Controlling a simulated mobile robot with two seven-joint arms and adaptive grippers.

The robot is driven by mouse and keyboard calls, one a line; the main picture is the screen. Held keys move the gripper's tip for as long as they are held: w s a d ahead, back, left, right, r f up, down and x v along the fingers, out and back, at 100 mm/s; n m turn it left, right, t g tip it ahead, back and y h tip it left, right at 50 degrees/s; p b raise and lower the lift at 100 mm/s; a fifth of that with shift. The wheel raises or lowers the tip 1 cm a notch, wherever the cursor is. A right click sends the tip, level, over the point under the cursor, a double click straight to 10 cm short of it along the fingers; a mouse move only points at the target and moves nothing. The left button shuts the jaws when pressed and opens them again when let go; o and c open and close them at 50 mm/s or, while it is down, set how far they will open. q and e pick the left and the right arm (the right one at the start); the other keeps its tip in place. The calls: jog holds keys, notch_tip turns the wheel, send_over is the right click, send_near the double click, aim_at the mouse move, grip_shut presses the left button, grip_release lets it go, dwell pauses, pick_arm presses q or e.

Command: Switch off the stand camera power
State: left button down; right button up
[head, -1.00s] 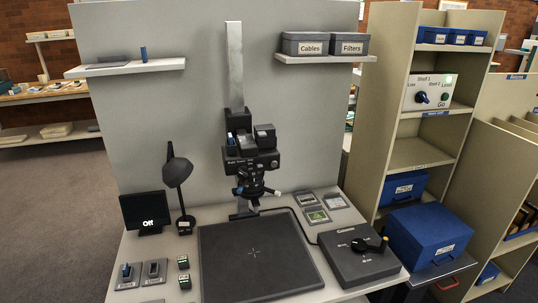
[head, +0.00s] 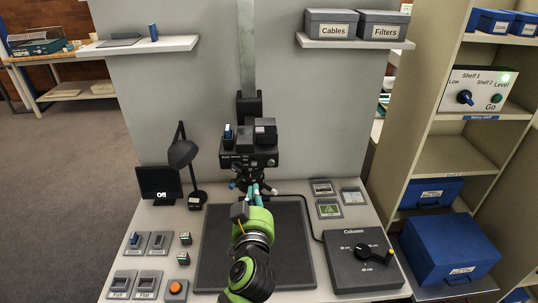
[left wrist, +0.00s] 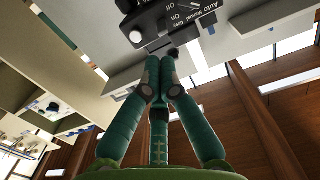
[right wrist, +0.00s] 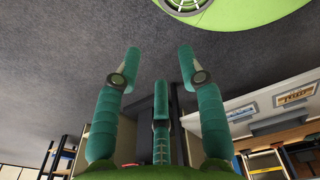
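The stand camera (head: 250,158) is a dark body on an upright column behind the baseboard. In the left wrist view its dark panel (left wrist: 185,18) shows at the top, with the words Auto, Manual, On and Off. The position of its small switch is too small to tell. My left gripper (head: 256,190) is at the camera's lower front. Its fingertips (left wrist: 160,62) are together, just below the panel, with nothing seen between them; I cannot tell whether they touch the camera. My right gripper (right wrist: 159,65) is open and empty, away from the camera.
A small screen (head: 159,184) reading "Off" and a desk lamp (head: 184,155) stand at left. Switch plates (head: 148,243) and an orange button (head: 176,289) lie at front left. The column control box (head: 360,263) is at right, beside blue boxes (head: 450,245).

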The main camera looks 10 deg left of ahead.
pick_arm(q)
notch_tip(320, 180, up, 3)
jog(key=p, duration=0.3)
send_near(252, 152)
jog(key=shift+n, duration=0.3)
jog(key=x, duration=0.4)
jog(key=shift+w+r, duration=0.1)
jog(key=shift+w, duration=0.35)
jog(key=shift+w+a, duration=0.2)
jog(key=shift+w, duration=0.45)
pick_arm(e)
jog(key=shift+r, duration=1.9)
